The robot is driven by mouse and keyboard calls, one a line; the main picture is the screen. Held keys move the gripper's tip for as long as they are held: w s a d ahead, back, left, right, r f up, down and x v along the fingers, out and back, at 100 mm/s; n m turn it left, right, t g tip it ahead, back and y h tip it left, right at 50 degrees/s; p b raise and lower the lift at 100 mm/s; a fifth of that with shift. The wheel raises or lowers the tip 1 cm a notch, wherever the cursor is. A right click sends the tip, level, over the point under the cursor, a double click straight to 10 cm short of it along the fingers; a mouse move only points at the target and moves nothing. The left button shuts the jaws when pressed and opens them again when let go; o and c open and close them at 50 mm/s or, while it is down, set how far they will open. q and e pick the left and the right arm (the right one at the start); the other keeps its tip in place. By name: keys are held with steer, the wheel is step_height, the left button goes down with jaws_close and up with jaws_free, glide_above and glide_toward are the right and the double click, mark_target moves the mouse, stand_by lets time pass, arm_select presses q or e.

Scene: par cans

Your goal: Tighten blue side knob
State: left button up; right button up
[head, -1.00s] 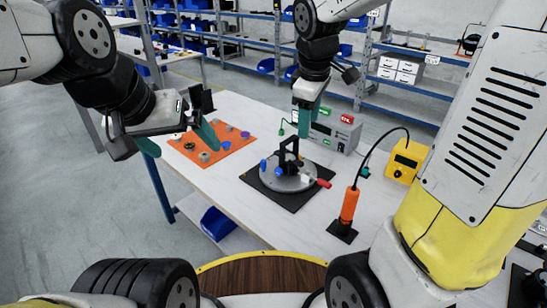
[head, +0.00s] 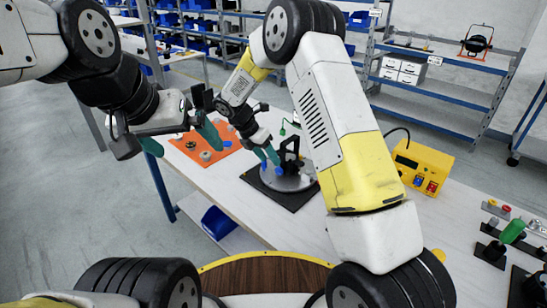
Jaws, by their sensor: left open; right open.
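A round grey fixture (head: 292,184) with a black upright bracket (head: 290,150) sits on a black mat (head: 275,197) on the table. A blue side knob (head: 278,171) shows low on its left side, partly hidden by my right gripper (head: 268,157). My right gripper points down at the fixture's left side with its teal fingers apart, close to the blue knob. I cannot tell whether they touch it. My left gripper (head: 181,140) is open and empty, in front of and above the orange mat's left side.
An orange mat (head: 190,153) with several small parts lies left of the fixture. A yellow box (head: 424,167) stands to the right, behind my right forearm, which hides much of the table's middle. A green-handled tool (head: 513,231) stands at far right.

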mark_target(277, 171)
steer(key=x, duration=0.6)
steer(key=shift+d+f, duration=0.15)
steer(key=shift+f, duration=0.05)
jaws_close()
